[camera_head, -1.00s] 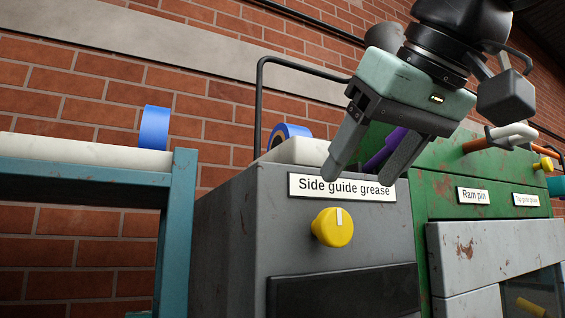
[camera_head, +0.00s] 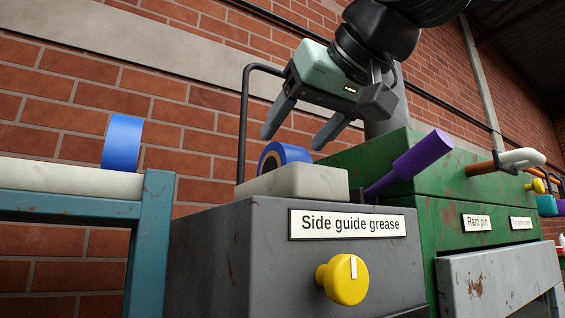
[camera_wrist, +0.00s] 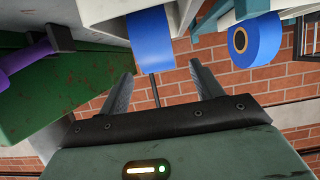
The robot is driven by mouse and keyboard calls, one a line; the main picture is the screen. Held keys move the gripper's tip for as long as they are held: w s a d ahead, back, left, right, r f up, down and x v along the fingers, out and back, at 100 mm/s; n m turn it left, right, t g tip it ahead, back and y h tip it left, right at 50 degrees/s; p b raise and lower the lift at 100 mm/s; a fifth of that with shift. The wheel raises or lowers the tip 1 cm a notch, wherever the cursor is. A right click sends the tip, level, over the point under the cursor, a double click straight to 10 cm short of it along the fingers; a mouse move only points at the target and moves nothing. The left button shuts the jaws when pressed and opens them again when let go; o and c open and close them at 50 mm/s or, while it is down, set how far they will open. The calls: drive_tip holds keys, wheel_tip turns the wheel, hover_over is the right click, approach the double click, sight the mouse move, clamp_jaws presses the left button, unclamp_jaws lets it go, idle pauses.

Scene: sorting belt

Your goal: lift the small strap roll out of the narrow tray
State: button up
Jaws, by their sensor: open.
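A blue strap roll (camera_head: 283,153) with a brown core sits in a pale narrow tray (camera_head: 300,182) on top of the grey cabinet; the tray wall hides its lower part. In the wrist view a blue roll (camera_wrist: 151,38) lies ahead, between my fingertips in the picture, by the pale tray (camera_wrist: 100,10). My gripper (camera_head: 295,139) is open and empty, its fingers slanting down just above the roll. It also shows in the wrist view (camera_wrist: 162,72). I see no contact. A second blue roll (camera_head: 122,142) stands on the pale surface at the left.
A purple handle (camera_head: 410,165) leans up close to the tray's right. A black bent rail (camera_head: 243,125) rises behind the tray. The green machine (camera_head: 400,160) stands at the right, and a teal frame (camera_head: 150,240) at the left. A yellow knob (camera_head: 343,279) sticks out in front.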

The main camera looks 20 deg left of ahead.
sight(277, 159)
drive_tip(key=shift+x, duration=0.85)
drive_tip(key=p+x, duration=0.1)
drive_tip(key=x, duration=0.1)
drive_tip(key=p+x, duration=0.2)
drive_tip(key=shift+w+a+r, duration=0.15)
drive_tip(key=shift+w+a, duration=0.1)
drive_tip(key=shift+w+a+f+p, duration=0.25)
drive_tip(key=shift+w+f+p, duration=0.05)
drive_tip(key=c, duration=1.1)
